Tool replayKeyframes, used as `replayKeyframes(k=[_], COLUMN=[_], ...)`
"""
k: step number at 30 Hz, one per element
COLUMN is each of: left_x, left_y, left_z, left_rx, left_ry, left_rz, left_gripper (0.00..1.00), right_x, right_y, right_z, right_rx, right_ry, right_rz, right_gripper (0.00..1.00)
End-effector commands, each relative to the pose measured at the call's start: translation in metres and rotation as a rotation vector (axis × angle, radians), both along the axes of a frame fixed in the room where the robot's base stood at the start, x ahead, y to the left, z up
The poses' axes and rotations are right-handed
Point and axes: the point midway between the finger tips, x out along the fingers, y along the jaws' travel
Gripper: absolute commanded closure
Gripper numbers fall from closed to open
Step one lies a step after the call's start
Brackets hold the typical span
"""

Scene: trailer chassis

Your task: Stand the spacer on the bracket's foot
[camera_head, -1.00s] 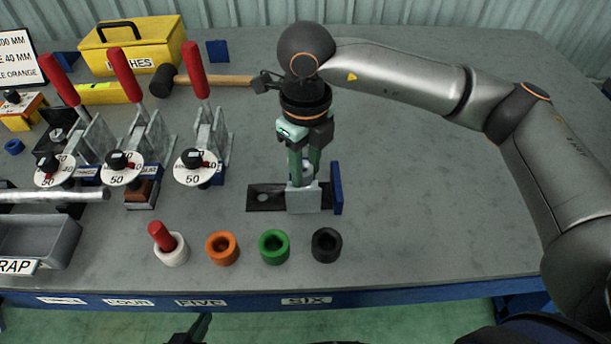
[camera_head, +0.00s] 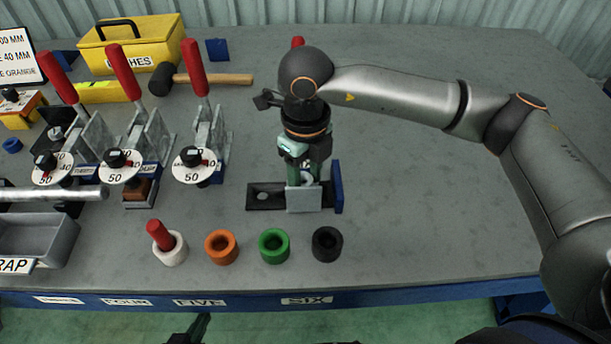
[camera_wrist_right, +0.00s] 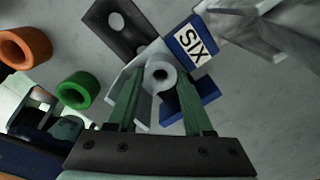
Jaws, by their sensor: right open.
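The bracket station has a dark foot plate with a hole (camera_head: 264,196), a light grey block (camera_head: 304,199) and a blue upright plate (camera_head: 337,187). In the right wrist view the dark plate (camera_wrist_right: 118,28) lies at the top. A pale ring-shaped spacer (camera_wrist_right: 160,77) stands end-on between the green fingers, by the grey walls. My right gripper (camera_head: 304,178) is open and low over the station; its fingers are either side of the spacer in the right wrist view (camera_wrist_right: 160,105). What lies under the spacer is hidden. My left gripper (camera_head: 195,328) is only partly visible at the bottom edge.
White, orange (camera_head: 221,247), green (camera_head: 274,245) and black (camera_head: 327,244) rings line the front; a red peg (camera_head: 160,235) stands in the white one. Toggle clamps (camera_head: 208,140) and a grey tray (camera_head: 38,240) are left. The table's right side is clear.

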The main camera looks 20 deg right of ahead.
Motion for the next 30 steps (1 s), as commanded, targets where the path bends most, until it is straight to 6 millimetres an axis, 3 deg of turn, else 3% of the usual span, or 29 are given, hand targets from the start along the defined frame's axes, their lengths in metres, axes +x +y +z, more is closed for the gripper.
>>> replayKeyframes(k=[6, 15, 21, 30], left_x=[0.000, -0.002, -0.003, -0.001], left_y=[0.000, -0.001, -0.001, -0.002], left_z=[0.007, 0.007, 0.007, 0.009], left_rx=[-0.001, 0.000, 0.000, -0.001], left_ry=[0.000, 0.009, 0.013, 0.007], left_rz=[0.001, -0.001, -0.002, -0.003], left_gripper=[1.00, 1.00, 1.00, 1.00], right_x=[0.001, 0.001, 0.001, 0.000], right_y=[0.000, 0.000, 0.000, 0.000], right_z=[0.014, 0.080, 0.113, 0.126], right_rx=[0.001, 0.001, 0.001, 0.000], right_ry=[-0.003, -0.005, -0.003, 0.000], right_rz=[0.000, 0.000, 0.000, 0.000], right_gripper=[0.49, 0.49, 0.49, 0.49])
